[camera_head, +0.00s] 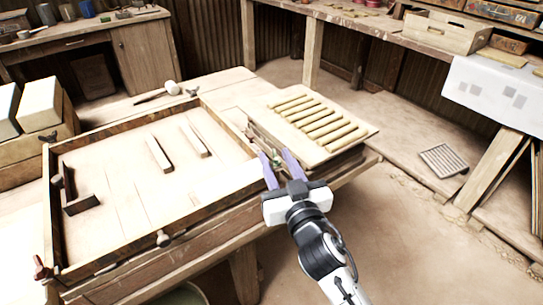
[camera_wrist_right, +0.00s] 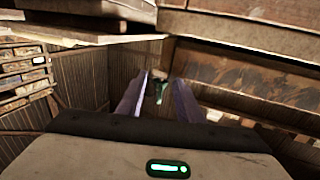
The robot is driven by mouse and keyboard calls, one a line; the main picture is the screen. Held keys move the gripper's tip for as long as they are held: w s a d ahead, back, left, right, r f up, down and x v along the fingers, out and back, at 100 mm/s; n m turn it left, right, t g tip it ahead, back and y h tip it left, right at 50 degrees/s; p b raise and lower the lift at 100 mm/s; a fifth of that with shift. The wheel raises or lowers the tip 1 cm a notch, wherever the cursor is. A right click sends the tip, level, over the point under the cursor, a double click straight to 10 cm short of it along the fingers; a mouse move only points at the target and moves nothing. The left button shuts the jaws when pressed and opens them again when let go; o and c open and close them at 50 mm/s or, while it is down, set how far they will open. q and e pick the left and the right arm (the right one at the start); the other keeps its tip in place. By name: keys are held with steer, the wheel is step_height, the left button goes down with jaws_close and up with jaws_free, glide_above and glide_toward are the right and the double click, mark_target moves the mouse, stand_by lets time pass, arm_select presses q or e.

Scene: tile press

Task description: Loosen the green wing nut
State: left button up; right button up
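The green wing nut (camera_head: 276,163) is small and sits at the right side of the wooden press frame (camera_head: 205,215), beside the slatted board. It also shows in the right wrist view (camera_wrist_right: 162,90), as a small green shape between my fingers. My right gripper (camera_head: 274,160) has purple fingers, which are spread apart with the nut between them. In the right wrist view the fingers (camera_wrist_right: 158,90) stand clear of the nut on both sides; I cannot tell the exact depth. My left gripper is not in view.
A board with several yellowish slats (camera_head: 318,121) lies just behind my right gripper. Inside the frame lie two wooden strips (camera_head: 158,153) and a dark angle piece (camera_head: 80,203). A mallet (camera_head: 171,88) rests behind the frame. Open floor (camera_head: 420,240) lies to the right.

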steer(key=shift+w+a, duration=0.1)
steer(key=shift+w, duration=0.1)
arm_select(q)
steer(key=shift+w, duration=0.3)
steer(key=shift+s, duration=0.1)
